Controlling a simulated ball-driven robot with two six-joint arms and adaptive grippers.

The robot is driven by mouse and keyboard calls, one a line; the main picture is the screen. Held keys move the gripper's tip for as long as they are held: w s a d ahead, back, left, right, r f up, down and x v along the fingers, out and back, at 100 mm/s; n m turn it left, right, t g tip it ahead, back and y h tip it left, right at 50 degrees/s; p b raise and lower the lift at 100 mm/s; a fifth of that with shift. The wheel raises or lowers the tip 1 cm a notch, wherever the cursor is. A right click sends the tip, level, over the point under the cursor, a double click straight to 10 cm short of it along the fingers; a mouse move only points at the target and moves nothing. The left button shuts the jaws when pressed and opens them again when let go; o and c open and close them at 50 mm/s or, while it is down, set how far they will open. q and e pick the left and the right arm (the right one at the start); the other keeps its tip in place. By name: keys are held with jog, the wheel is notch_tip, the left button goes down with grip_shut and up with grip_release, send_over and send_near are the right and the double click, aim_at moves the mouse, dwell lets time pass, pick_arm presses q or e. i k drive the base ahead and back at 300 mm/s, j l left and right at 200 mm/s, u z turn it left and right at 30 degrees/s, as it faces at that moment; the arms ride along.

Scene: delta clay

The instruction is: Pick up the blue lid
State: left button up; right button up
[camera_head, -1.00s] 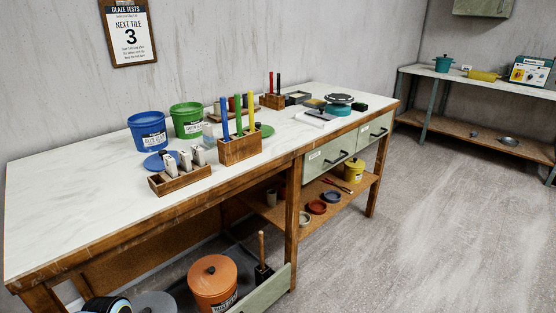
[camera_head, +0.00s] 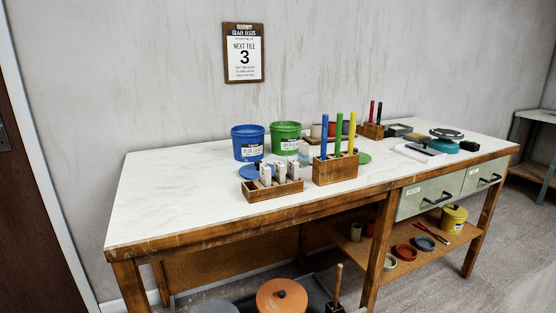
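The blue lid (camera_head: 250,171) lies flat on the white worktop, in front of the blue glaze bucket (camera_head: 248,144). Its front and right parts are hidden behind a wooden rack (camera_head: 272,189) holding several white-and-dark pieces. The blue bucket stands without a cover, with a white label on its front. Neither of my grippers is in view.
A green bucket (camera_head: 287,137) stands right of the blue one. A wooden block (camera_head: 336,169) with tall blue, green and yellow sticks stands right of the rack. The worktop's left part (camera_head: 165,195) is bare. An orange lidded pot (camera_head: 282,297) sits below the table.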

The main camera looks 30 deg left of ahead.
aim_at(250, 171)
jog(key=u, duration=1.25)
